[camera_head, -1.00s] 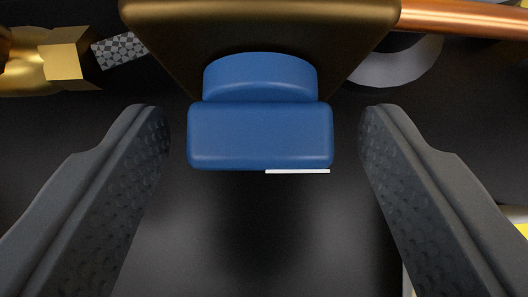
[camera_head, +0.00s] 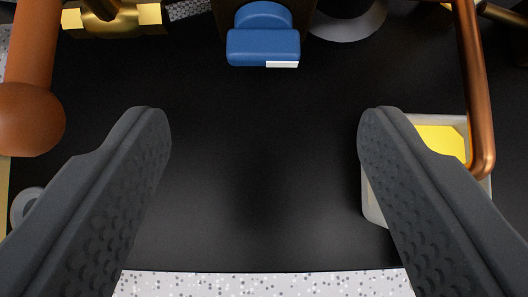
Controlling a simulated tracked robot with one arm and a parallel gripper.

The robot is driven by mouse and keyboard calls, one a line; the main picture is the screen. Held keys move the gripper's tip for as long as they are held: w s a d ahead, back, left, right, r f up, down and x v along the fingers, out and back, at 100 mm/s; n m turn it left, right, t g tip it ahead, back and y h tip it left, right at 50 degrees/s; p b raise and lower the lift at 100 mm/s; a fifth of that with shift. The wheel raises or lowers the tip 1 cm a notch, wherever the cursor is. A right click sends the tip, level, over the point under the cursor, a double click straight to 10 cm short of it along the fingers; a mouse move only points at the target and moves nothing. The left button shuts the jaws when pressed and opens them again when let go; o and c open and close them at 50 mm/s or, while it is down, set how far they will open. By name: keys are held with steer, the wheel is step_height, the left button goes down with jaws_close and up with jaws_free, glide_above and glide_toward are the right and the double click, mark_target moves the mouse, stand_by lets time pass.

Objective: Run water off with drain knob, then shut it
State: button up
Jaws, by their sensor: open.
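The blue drain knob (camera_head: 263,46) sits at the top centre of the view, below a dark brass body. Its grip bar lies level across the picture, with a white mark (camera_head: 282,65) at the right of its lower edge. My gripper (camera_head: 264,125) is open and empty. Its two dark fingers stand wide apart, below the knob in the picture and clear of it. No water shows.
A copper pipe (camera_head: 473,90) bends down at the right, over a white-rimmed tray (camera_head: 374,205) with a yellow inside. An orange-brown pipe with a rounded end (camera_head: 30,118) stands at the left. Brass fittings (camera_head: 112,18) are at the top left. The dark middle is clear.

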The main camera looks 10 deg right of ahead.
steer(key=v, duration=0.5)
steer(key=shift+p, duration=0.35)
